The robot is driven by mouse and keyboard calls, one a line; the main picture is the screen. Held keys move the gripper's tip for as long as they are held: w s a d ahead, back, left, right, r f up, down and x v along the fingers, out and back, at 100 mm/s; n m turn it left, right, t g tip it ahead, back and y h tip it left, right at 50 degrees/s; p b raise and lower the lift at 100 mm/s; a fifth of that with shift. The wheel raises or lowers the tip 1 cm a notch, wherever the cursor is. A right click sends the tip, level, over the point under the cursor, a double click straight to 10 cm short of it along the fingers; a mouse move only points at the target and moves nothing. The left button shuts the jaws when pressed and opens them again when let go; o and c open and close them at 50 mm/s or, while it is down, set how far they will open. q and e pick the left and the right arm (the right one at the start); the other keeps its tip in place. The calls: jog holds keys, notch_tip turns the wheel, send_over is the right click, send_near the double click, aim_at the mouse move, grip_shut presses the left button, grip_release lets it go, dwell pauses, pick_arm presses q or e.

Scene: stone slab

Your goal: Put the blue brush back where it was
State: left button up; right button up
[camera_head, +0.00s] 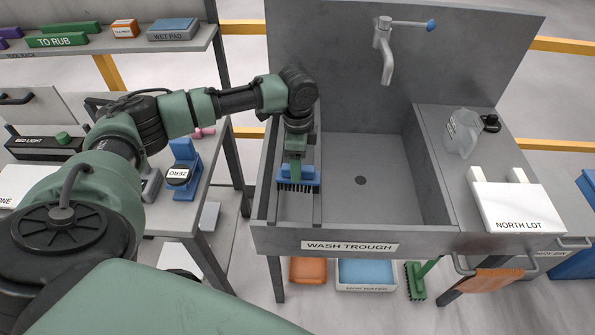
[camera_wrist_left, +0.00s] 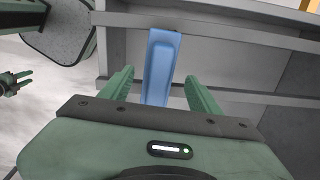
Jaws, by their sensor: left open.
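The blue brush (camera_head: 312,177) is in the left part of the grey wash trough (camera_head: 345,242), by a rail along its left side. Its dark bristles show below the blue head. My left gripper (camera_head: 295,152) is over the brush and hides part of it in the head view. In the left wrist view, the gripper (camera_wrist_left: 160,85) has its two green fingers apart. The blue brush (camera_wrist_left: 161,55) shows between and beyond them, with a gap on both sides. I cannot tell how far its underside is from the trough. My right gripper is not seen.
A faucet (camera_head: 386,55) stands at the trough's back. On the right counter are a clear jug (camera_head: 462,132) and a white NORTH LOT box (camera_head: 517,207). A tool rack (camera_head: 105,42) and a bench with a blue device (camera_head: 185,160) are at left. The trough's middle is clear.

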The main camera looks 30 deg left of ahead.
pick_arm(q)
jog(key=r, duration=0.1)
jog(key=r+b, duration=0.1)
jog(key=r, duration=0.2)
jog(key=shift+d+r, duration=0.25)
jog(key=shift+d, duration=0.05)
jog(key=shift+r, duration=0.6)
